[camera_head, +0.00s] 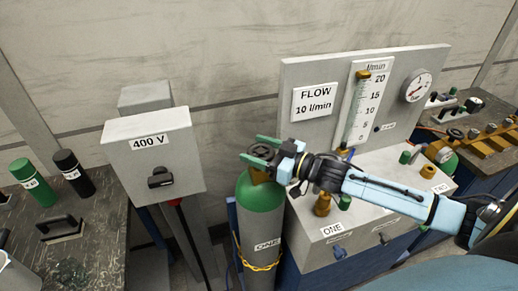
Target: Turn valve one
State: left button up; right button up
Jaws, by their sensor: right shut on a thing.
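The gas cylinder marked ONE (262,228) stands upright below the panel, with a green shoulder and a grey body. Its valve has a dark round handwheel (262,151) on a brass neck at the top. My right gripper (251,148) reaches in from the right, with its green fingers on either side of the handwheel, shut on it. The gripper covers part of the wheel, so its turn angle cannot be read. My left gripper is not in view.
A panel (436,62) behind carries a flow tube (360,105), a round gauge (417,86) and a sign reading FLOW 10 l/min (315,101). A 400 V box (150,150) stands left of the cylinder. A yellow chain (262,266) crosses the cylinder.

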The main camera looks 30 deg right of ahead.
jog(key=o, duration=1)
jog(key=shift+s+d+f, duration=0.1)
jog(key=shift+s+d, duration=0.25)
jog(key=shift+s, duration=0.25)
jog(key=v, duration=1.2)
